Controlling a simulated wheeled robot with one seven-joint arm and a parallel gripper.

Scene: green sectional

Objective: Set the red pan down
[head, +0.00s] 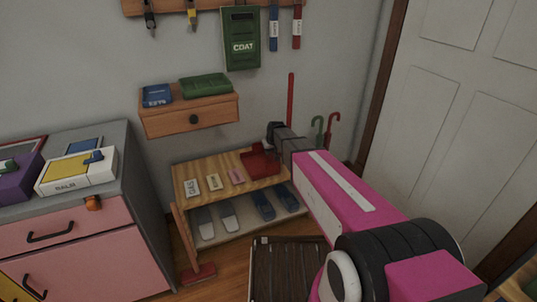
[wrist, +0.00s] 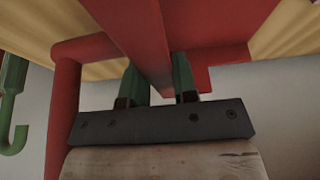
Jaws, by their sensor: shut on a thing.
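The red pan (head: 260,162) shows in the head view at the right end of the wooden bench top (head: 214,171). My gripper (head: 271,135) is at its back edge, shut on it. In the wrist view a red bar of the pan (wrist: 140,45) runs between the two fingers of my gripper (wrist: 158,80). The pan's wider red body fills the top of that view, with the yellowish bench wood behind it. I cannot tell whether the pan touches the bench or hangs just above it. My arm hides part of the bench's right side.
Several small labelled cards (head: 214,182) lie on the bench, with slippers (head: 264,205) on the shelf below. Umbrellas (head: 325,130) stand behind my arm at right. A small wall drawer (head: 190,117) hangs above. A broom head (head: 198,273) is at the bench's front left.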

